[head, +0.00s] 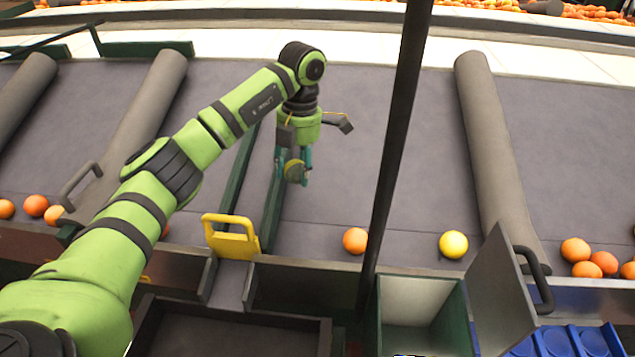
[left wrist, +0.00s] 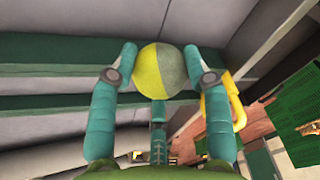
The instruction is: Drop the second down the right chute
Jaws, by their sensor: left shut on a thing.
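My left gripper (head: 296,172) is shut on a round fruit (head: 293,171), part yellow and part grey-green, held above the grey belt near the green rails. In the left wrist view the fingers of the gripper (left wrist: 163,75) clasp the fruit (left wrist: 150,70) from both sides; its left half is yellow and its right half dull grey-green. A narrow channel (head: 232,285) with a yellow handled gate (head: 231,236) lies below the gripper in the picture. An open green-walled chute (head: 412,297) stands at the front, right of the dark post. My right gripper is not in view.
An orange (head: 355,241) and a yellow fruit (head: 453,245) lie at the belt's front edge. Several oranges (head: 575,250) lie at the right. A dark post (head: 398,130), a grey roller (head: 500,150) and a raised grey flap (head: 508,295) stand right of the arm. Blue trays (head: 560,342) sit front right.

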